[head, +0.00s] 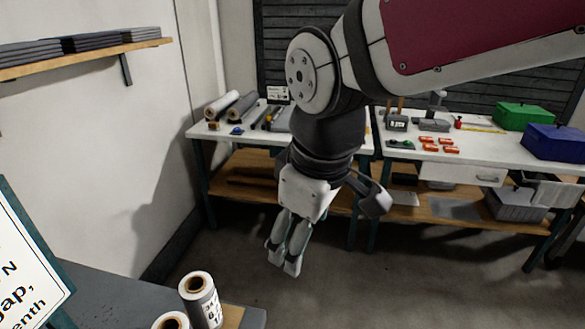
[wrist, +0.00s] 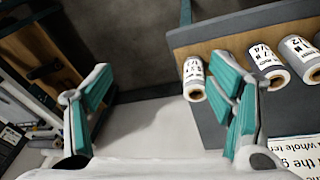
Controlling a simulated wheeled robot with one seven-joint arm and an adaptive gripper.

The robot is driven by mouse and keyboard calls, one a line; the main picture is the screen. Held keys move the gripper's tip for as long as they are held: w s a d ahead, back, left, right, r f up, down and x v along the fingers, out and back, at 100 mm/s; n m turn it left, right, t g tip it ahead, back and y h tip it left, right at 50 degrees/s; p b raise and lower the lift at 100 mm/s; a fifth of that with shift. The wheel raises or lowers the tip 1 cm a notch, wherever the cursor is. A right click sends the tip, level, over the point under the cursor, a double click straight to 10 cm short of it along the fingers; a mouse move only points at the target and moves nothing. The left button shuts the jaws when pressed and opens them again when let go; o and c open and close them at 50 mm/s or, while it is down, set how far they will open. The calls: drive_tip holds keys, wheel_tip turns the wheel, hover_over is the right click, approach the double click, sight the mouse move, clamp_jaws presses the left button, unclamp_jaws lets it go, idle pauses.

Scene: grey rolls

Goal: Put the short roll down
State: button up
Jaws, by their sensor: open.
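Pale rolls with dark printed labels and brown cores stand on a wooden board. In the wrist view the leftmost roll (wrist: 193,72) looks smallest, beside a middle roll (wrist: 264,60) and a right roll (wrist: 299,56). In the head view one labelled roll (head: 206,306) stands upright at the bottom, with another roll (head: 170,321) cut off by the frame edge. I cannot tell for certain which is the short roll. My gripper (head: 284,266) points down over the floor, right of the rolls and apart from them. Its fingers (wrist: 162,100) are spread, with nothing between them.
The wooden board (wrist: 228,38) lies on a grey table (head: 110,290) at the lower left, with a printed sign (head: 25,255). White workbenches (head: 455,150) at the back hold a green box (head: 523,115), a blue box (head: 555,142) and tools. The floor between is clear.

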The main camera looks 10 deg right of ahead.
drive_tip(key=s+d+r+m+t, duration=0.1)
drive_tip(key=s+d+m, duration=0.8)
drive_tip(key=d, duration=0.1)
drive_tip(key=shift+d+r+t, duration=0.15)
drive_tip(key=shift+d+t, duration=0.25)
